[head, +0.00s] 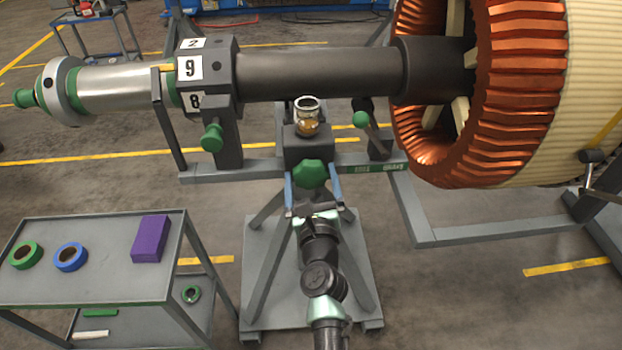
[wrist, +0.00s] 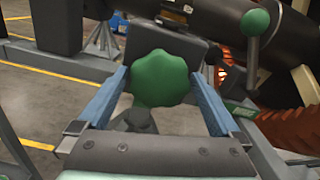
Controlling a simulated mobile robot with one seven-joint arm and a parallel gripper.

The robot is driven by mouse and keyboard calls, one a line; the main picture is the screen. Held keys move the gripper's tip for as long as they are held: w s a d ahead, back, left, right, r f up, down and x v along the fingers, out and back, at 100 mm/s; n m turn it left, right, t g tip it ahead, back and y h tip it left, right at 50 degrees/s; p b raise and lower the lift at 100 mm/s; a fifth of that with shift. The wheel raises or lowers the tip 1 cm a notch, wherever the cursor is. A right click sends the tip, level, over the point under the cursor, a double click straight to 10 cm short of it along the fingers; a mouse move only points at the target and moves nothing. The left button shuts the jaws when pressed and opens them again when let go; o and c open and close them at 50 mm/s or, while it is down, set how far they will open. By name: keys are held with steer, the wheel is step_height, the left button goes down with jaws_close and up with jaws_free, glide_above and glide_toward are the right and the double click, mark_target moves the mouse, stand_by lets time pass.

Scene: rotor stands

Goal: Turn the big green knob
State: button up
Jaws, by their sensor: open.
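The big green knob (head: 311,174) has a lobed rim and sits on the front of the dark block of the rotor stand, below a small glass cup of amber liquid (head: 307,117). In the wrist view the knob (wrist: 160,78) is in the middle, between the two blue fingers of my gripper (wrist: 158,88). My gripper (head: 313,188) is open, with one finger on each side of the knob. I cannot tell whether the fingers touch it. The lower part of the knob's mount is partly hidden by my gripper in the head view.
A smaller green knob (head: 212,137) and a green ball-ended lever (head: 360,119) are on the stand either side. The dark rotor shaft (head: 320,74) runs above, with copper windings (head: 520,90) at right. A grey cart (head: 100,285) stands at lower left. Floor at lower right is clear.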

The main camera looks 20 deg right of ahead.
steer(key=c, duration=1.1)
steer(key=shift+n, duration=0.4)
